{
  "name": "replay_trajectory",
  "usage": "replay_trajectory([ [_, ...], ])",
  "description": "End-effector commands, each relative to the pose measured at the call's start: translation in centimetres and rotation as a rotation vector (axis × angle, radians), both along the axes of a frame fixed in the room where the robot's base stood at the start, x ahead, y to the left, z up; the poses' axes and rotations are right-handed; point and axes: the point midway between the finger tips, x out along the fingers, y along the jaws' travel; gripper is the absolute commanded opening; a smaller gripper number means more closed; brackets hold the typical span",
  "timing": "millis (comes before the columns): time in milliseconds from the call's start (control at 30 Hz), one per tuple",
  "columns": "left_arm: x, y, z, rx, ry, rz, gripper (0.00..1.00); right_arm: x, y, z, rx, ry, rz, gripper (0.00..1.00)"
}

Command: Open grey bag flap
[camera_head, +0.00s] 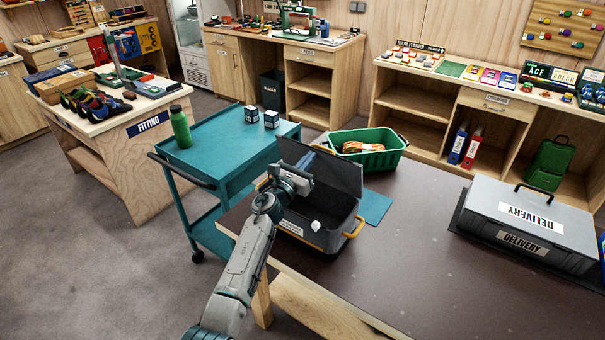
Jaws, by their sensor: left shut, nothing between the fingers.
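The grey bag (338,228) stands on the dark brown table, with yellow-orange handles at its ends and a white label on its front. Its flap (336,166) stands up at the back, and the dark inside shows. My left arm comes in from the bottom. My left gripper (300,182) is over the left part of the bag, in front of the raised flap. It is shut and empty; its fingertips are small and hard to make out. I cannot tell whether it touches the flap. My right gripper is not in view.
A green crate (386,157) with orange rope stands behind the bag, by a blue-green mat (375,208). A grey delivery case (528,222) stands at the right. A teal cart (222,152) with a green bottle (180,127) is at the left. The table's middle is clear.

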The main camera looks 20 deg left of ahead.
Motion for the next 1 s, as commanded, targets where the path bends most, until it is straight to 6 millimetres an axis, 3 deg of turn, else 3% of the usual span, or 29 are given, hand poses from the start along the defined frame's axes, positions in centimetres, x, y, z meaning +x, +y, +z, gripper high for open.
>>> replay_trajectory([
  [400, 2.8, -1.1, 1.1, -0.001, -0.001, 0.0, 0.0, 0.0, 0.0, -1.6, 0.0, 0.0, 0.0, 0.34],
  [1000, 3.4, -1.2, 1.4, 0.0, 0.0, 0.0, 0.0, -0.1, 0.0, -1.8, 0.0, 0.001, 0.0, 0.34],
])
